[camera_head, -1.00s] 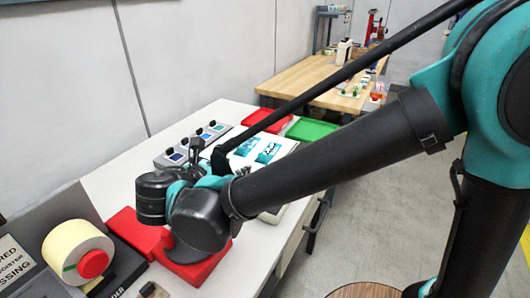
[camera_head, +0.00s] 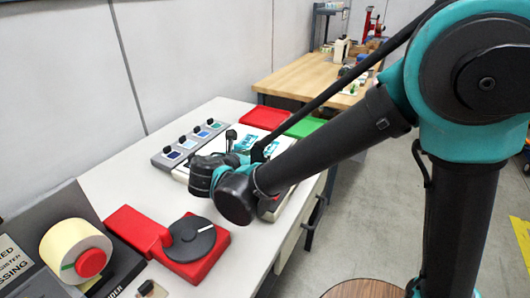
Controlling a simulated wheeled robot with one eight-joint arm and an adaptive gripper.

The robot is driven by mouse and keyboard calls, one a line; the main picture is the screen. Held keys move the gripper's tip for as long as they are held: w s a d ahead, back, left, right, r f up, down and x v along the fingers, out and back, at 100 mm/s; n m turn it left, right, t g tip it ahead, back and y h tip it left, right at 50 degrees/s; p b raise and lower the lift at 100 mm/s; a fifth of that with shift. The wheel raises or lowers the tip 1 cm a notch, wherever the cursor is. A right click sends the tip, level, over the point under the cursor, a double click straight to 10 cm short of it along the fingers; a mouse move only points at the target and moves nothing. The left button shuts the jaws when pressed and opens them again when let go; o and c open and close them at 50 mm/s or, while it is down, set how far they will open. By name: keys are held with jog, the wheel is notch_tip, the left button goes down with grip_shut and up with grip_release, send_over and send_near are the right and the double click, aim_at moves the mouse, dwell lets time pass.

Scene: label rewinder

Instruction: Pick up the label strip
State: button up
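Teal-and-white printed labels (camera_head: 247,141) show on a white surface (camera_head: 222,158) in the middle of the worktable, partly behind my arm. I cannot tell for sure whether they are the label strip. A cream roll (camera_head: 66,240) with a red hub sits on the dark machine at the lower left. My wrist is over the near side of the white surface. A small black part at its far end, seemingly my gripper (camera_head: 231,140), shows beside the labels. Its fingers are too small and hidden to tell open from shut, and I see nothing held.
A red device with a black dial (camera_head: 192,239) stands nearer on the white worktable (camera_head: 127,180). A grey panel (camera_head: 165,160) with several coloured squares lies left of the labels. A red tray (camera_head: 265,118) and a green tray (camera_head: 306,128) lie beyond. A wooden table (camera_head: 300,80) stands behind.

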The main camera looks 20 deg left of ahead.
jog(key=shift+w+f, duration=0.3)
jog(key=shift+w, duration=0.35)
jog(key=c, duration=1.1)
jog(key=shift+r, duration=0.15)
